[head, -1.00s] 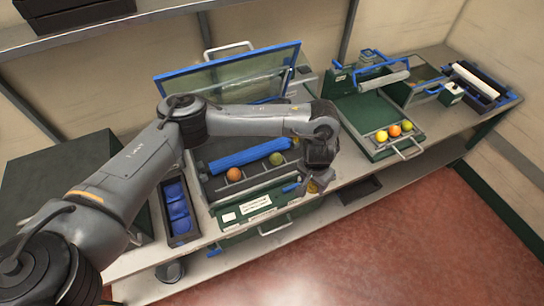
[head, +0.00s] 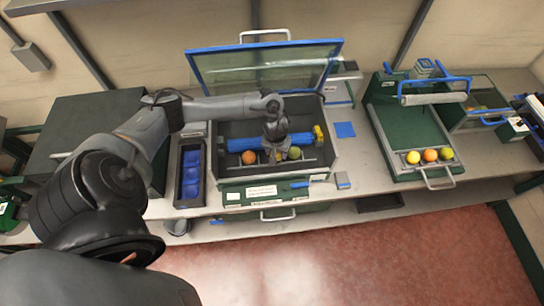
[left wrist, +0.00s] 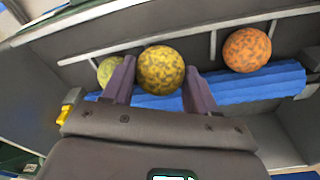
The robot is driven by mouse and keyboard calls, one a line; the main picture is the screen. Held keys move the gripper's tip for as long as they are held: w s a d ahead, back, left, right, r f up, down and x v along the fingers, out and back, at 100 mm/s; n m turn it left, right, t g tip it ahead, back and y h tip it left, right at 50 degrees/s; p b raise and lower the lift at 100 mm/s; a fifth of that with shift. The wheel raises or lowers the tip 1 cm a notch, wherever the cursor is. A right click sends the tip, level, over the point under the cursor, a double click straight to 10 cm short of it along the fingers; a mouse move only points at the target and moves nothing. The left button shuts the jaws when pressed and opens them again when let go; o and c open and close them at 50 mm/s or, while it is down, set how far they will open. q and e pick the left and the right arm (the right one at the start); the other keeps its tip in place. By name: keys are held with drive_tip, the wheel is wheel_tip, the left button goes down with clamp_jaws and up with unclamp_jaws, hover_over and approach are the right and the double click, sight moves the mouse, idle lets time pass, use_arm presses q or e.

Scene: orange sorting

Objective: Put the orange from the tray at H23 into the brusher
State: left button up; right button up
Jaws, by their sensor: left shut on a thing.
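The brusher (head: 322,172) is an open grey box with a blue roller (head: 237,145) and a row of slots along its front; its glass lid is raised. My left gripper (head: 277,155) is inside it, over the slots. It is shut on a mottled yellow-brown orange (left wrist: 161,70), which shows between the fingers in the left wrist view. Whether this fruit touches the slot floor cannot be told. A deeper orange one (head: 249,157) sits in a slot to the left, and a green one (head: 295,153) to the right. My right gripper is not in view.
A green tray (head: 400,130) at the right holds yellow, orange and green fruit at its front. A narrow dark bin (head: 190,203) with blue compartments stands left of the brusher. The raised lid (head: 265,70) stands behind my left forearm.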

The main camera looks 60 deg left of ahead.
sight(271, 152)
use_arm(q)
drive_tip(key=shift+s+a+f+n, duration=0.15)
drive_tip(key=shift+s+a, duration=0.1)
drive_tip(key=shift+a, duration=0.3)
drive_tip(key=shift+s+a+n, duration=0.15)
drive_tip(key=shift+s+a, duration=0.1)
drive_tip(key=shift+a, duration=0.25)
drive_tip(key=shift+a+f, duration=0.1)
drive_tip(key=shift+f, duration=1.25)
drive_tip(key=o, duration=0.8)
drive_tip(key=shift+f, duration=0.1)
drive_tip(key=shift+s+r, duration=0.2)
drive_tip(key=shift+r, duration=1.9)
drive_tip(key=shift+d, duration=0.25)
